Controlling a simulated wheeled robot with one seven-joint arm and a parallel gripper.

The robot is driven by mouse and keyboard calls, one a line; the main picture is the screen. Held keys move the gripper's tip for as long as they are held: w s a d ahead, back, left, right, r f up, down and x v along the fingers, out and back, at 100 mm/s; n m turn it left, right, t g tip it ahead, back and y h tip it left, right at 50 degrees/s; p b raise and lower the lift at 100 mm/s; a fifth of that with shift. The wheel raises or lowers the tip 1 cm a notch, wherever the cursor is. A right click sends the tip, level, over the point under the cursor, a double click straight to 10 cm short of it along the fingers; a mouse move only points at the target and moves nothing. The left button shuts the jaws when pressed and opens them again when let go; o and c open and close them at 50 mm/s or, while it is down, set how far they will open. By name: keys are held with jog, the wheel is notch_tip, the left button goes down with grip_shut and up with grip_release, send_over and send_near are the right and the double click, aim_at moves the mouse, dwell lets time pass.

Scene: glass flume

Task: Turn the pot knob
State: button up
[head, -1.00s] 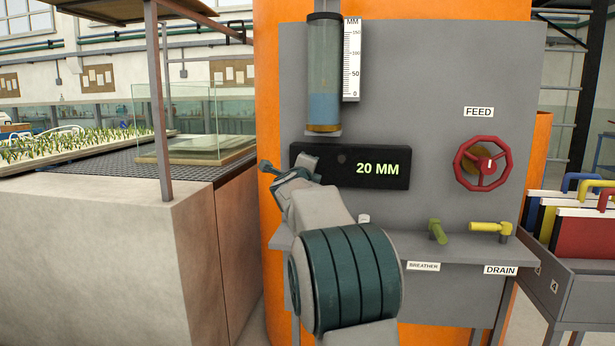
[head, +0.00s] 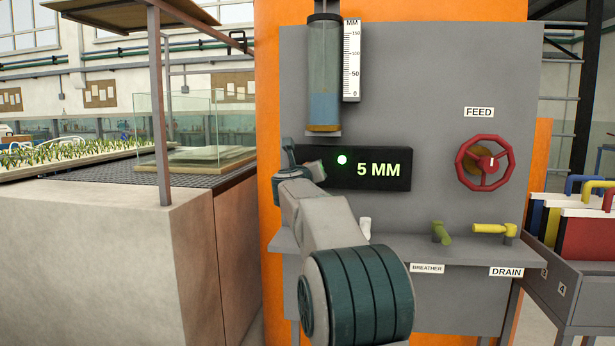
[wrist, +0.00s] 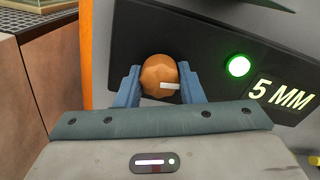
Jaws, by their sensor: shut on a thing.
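The pot knob (wrist: 159,77) is a small brown-orange faceted knob with a pale pointer mark, on the black display box (wrist: 205,50) in the wrist view. The pointer mark lies toward the right of the knob. My gripper (wrist: 159,84) has its two blue fingers shut on the knob, one on each side. In the head view my gripper (head: 290,160) is at the left end of the display box, and my arm hides the knob there. The box reads 5 MM, and a green lamp (head: 342,160) on it is lit.
A red FEED handwheel (head: 485,162) is on the grey panel at right. A green lever (head: 441,232) and a yellow lever (head: 493,229) sit below, above the BREATHER and DRAIN labels. A water column (head: 324,75) hangs above the box. A concrete bench (head: 100,260) stands at left.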

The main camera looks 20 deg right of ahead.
jog(key=shift+f+m+b, duration=0.1)
jog(key=shift+m+b, duration=0.2)
jog(key=shift+m, duration=0.5)
jog(key=o, duration=1)
jog(key=b+v, duration=0.1)
jog(key=v, duration=1.2)
jog(key=shift+s+a, duration=0.25)
jog(key=shift+s, duration=0.1)
